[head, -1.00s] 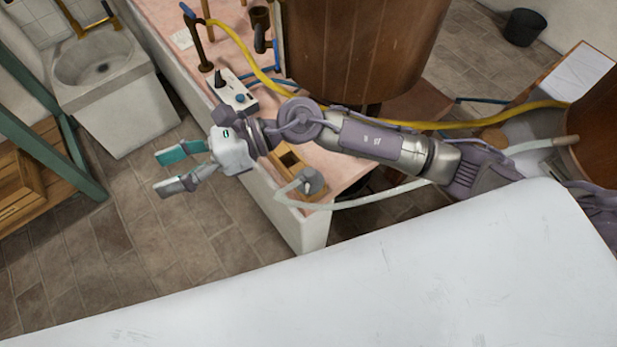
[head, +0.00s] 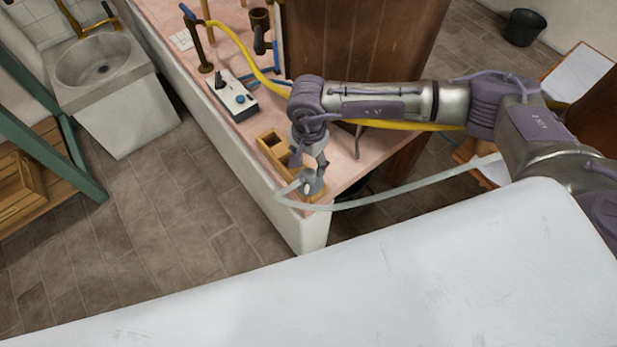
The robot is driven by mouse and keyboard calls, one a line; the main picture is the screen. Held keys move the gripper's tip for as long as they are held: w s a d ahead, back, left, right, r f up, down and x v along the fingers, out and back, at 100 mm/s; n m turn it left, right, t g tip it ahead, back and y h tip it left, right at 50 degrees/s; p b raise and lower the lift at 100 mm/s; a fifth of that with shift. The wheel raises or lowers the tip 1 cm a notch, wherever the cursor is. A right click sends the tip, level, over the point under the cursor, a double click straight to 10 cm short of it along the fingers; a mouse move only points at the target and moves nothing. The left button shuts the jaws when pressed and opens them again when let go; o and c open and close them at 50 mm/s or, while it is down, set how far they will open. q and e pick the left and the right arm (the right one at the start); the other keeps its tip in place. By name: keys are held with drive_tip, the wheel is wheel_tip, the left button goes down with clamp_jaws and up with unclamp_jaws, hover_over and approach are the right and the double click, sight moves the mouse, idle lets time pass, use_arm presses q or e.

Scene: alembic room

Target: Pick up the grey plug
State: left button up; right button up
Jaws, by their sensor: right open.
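The grey plug (head: 313,186) stands at the front end of a wooden holder (head: 271,147) on the pink bench top. A pale hose (head: 400,193) bends round beside it at the bench corner. My right gripper (head: 310,169) points down just above the plug, its jaws open. The gripper and plug overlap in the picture, so I cannot tell whether they touch. My left gripper is out of view.
A yellow hose (head: 235,45) runs behind my arm by a wooden vat (head: 365,40). A white surface (head: 330,285) fills the foreground.

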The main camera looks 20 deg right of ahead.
sight(308, 173)
drive_tip(key=shift+s+a+f+p, duration=0.1)
drive_tip(key=shift+f+p, duration=0.15)
drive_tip(key=shift+f, duration=1.25)
drive_tip(key=shift+s+f+p, duration=0.1)
drive_tip(key=shift+f+p, duration=0.15)
drive_tip(key=shift+f, duration=1.25)
clamp_jaws()
